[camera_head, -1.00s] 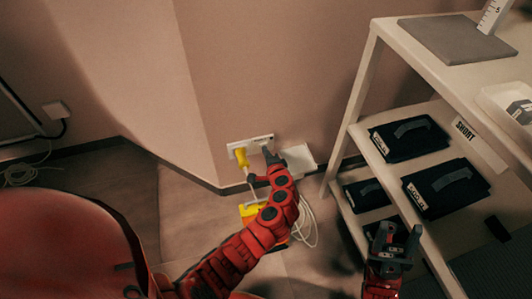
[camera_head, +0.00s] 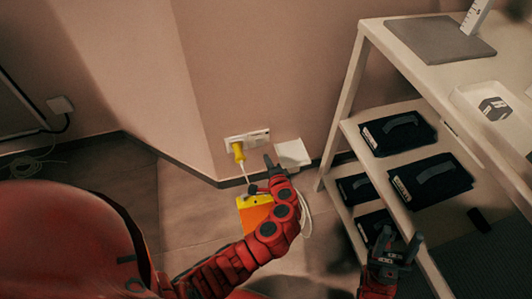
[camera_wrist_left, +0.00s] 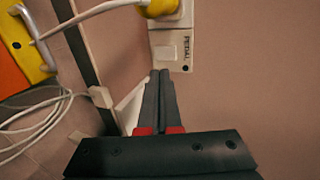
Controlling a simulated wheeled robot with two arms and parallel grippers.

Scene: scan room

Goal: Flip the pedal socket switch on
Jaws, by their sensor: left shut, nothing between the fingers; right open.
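The white wall socket plate (camera_head: 258,134) is low on the wall, with a yellow plug (camera_head: 238,152) in its left part. In the left wrist view the plate (camera_wrist_left: 183,62) carries a PEDAL label beside a small pale switch (camera_wrist_left: 165,53); I cannot tell its position. The yellow plug (camera_wrist_left: 157,7) shows at the top edge. My left gripper (camera_head: 267,158) is shut and empty, just below the plate's right end. Its fingertips (camera_wrist_left: 160,72) point at the plate's lower part; contact is unclear. My right gripper (camera_head: 397,243) is open and empty beside the shelf.
A white box (camera_head: 293,153) is on the wall right of the socket. A yellow-and-orange pedal (camera_head: 254,214) lies on the floor below, with white cable around it. A shelf unit (camera_head: 342,110) with dark packs (camera_head: 398,133) stands at the right.

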